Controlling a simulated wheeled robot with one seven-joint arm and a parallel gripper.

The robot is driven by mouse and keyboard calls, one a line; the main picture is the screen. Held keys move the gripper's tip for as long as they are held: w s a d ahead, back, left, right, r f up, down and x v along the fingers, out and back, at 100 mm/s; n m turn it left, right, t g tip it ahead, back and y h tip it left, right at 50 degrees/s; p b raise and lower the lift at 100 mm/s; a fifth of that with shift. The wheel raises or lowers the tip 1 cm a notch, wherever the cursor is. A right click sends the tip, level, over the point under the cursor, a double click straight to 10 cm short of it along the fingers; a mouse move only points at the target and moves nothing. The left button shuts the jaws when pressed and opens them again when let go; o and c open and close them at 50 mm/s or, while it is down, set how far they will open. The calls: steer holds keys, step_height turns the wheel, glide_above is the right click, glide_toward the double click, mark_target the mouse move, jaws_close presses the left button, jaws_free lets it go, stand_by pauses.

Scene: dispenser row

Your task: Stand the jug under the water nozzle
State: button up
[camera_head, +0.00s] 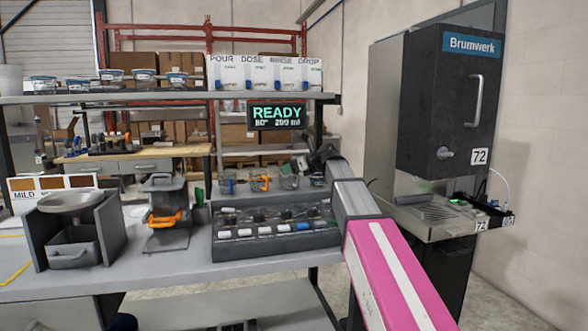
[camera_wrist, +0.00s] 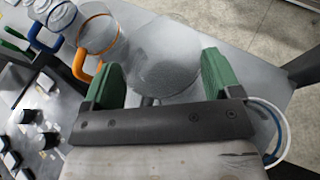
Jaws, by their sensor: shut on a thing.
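My gripper (camera_wrist: 160,85), with green finger pads, is shut on a clear grey jug (camera_wrist: 165,62) in the wrist view. The jug's round body shows between and beyond the pads, seen from above. In the head view my gripper (camera_head: 322,160) is over the right end of the table, and my arm hides much of what it holds. I cannot tell there whether the jug touches the table. The dark Brumwerk machine (camera_head: 450,100) stands to the right, apart from my gripper. It has a metal spout or knob (camera_head: 445,153) above a drip tray (camera_head: 437,212).
A jug with an orange handle (camera_head: 259,183) and one with a blue handle (camera_head: 228,184) stand left of my gripper. A control panel (camera_head: 270,232) lies in front of them. A lit display (camera_head: 277,115) reads READY. A shelf (camera_head: 180,96) runs above the table.

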steer(key=shift+f, duration=0.15)
steer(key=o, duration=1.2)
